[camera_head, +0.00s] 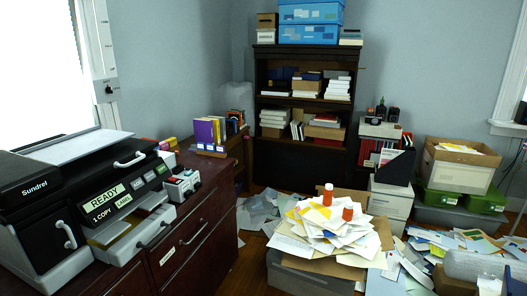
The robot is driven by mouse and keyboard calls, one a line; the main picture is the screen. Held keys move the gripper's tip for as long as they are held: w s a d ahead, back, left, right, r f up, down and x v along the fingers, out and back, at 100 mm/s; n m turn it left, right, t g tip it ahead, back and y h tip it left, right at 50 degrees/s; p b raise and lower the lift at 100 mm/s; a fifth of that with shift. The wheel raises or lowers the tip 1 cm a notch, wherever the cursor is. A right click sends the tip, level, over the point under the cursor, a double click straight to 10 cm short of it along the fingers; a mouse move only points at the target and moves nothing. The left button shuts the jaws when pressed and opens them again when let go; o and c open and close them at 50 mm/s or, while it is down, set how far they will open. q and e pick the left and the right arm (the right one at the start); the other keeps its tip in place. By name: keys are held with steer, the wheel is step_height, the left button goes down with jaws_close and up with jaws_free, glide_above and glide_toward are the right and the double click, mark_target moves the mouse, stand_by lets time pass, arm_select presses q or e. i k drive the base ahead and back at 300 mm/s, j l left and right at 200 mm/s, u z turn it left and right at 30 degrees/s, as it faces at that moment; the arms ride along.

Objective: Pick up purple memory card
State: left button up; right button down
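A purple upright slab (203,131) stands in a row of coloured slabs at the far right end of the dark wooden cabinet. A yellow one stands close beside it, and small labelled blocks sit at the foot of the row. It looks like a book or a large card; I cannot tell whether it is the purple memory card. No other clearly purple card shows. Neither of my grippers is in view.
A black and white printer (92,200) reading READY fills the near end of the cabinet (190,240). Small coloured modules (182,185) sit beside it. A bin (310,280) heaped with papers and two orange bottles stands to the right. Papers litter the floor.

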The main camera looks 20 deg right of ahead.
mark_target(220, 149)
steer(key=i+z, duration=0.7)
steer(key=z, duration=0.25)
